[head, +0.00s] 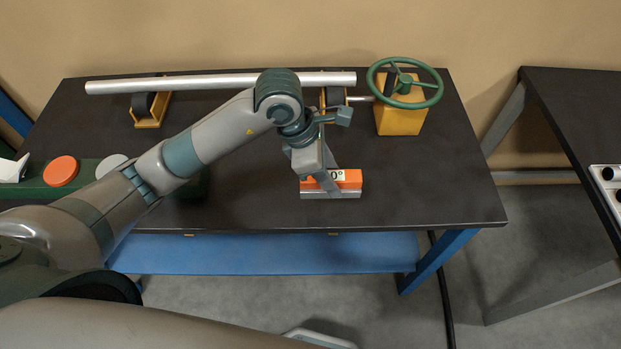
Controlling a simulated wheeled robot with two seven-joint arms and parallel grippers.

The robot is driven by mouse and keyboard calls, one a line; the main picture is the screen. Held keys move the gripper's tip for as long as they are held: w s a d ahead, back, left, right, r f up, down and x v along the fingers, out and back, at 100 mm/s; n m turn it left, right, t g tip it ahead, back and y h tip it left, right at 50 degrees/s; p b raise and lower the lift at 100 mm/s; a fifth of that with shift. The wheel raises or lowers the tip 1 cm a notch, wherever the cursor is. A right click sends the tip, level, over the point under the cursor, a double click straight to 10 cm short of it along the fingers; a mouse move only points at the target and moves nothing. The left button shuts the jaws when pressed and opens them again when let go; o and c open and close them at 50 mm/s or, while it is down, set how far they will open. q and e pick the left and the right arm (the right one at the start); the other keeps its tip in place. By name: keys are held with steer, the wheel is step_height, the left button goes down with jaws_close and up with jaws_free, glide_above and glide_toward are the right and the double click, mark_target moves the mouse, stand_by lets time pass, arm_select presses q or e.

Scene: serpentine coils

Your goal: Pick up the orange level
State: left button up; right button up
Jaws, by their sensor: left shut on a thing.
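My right gripper is not in view.
A long silver pipe (220,82) lies on yellow supports along the table's back. A green handwheel (404,82) stands on a yellow block (400,119) at back right. A green tray (38,180) with round discs is at left. The table's front right is clear.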

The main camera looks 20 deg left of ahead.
mark_target(357, 191)
arm_select(q)
steer(key=shift+s+d+r+b, duration=0.2)
steer(key=shift+d+r, duration=0.25)
steer(key=shift+d, duration=0.2)
steer(key=shift+s+d+r+b, duration=0.15)
steer(key=shift+d+r, duration=0.25)
steer(key=shift+d, duration=0.3)
steer(key=shift+s+d+r+b, duration=0.2)
steer(key=shift+d+r, duration=0.25)
steer(key=shift+d, duration=0.2)
